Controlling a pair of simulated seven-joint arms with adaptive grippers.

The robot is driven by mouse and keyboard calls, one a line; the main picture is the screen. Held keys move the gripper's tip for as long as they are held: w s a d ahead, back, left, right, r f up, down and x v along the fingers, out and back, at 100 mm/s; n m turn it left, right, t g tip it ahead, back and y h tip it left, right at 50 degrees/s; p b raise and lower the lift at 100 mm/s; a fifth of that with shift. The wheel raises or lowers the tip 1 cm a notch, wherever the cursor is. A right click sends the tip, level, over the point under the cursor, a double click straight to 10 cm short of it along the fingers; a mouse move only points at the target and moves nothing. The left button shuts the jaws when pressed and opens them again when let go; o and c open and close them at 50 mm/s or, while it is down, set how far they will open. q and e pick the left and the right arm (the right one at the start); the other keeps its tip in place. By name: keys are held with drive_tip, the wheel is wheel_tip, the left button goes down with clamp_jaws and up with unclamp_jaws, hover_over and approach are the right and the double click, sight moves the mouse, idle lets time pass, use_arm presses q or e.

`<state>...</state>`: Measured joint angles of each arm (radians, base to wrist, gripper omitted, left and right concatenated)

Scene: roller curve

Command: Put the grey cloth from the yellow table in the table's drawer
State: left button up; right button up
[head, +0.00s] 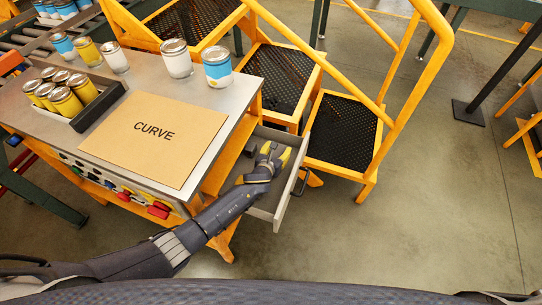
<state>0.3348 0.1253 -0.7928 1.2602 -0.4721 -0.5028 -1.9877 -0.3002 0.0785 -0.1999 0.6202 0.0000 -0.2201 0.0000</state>
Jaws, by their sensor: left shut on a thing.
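The drawer (292,190) of the yellow table stands pulled open at the table's right end, with a dark handle on its front. My left gripper (274,152) is over the open drawer, within its outline, and shut. A small dark grey patch beside its fingers looks like part of the grey cloth (250,149); most of it is hidden by the gripper. No grey cloth shows on the yellow table's top (215,98). My right gripper is not in view.
The tabletop holds a brown CURVE board (155,137), a tray (97,110) of yellow cans, and several loose cans along the back. Yellow steps with a handrail (345,125) stand close behind the drawer.

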use_arm(q)
drive_tip(key=shift+f, duration=0.45)
drive_tip(key=shift+f, duration=0.6)
drive_tip(key=o, duration=1.1)
drive_tip(key=shift+r, duration=0.55)
drive_tip(key=v, duration=1.2)
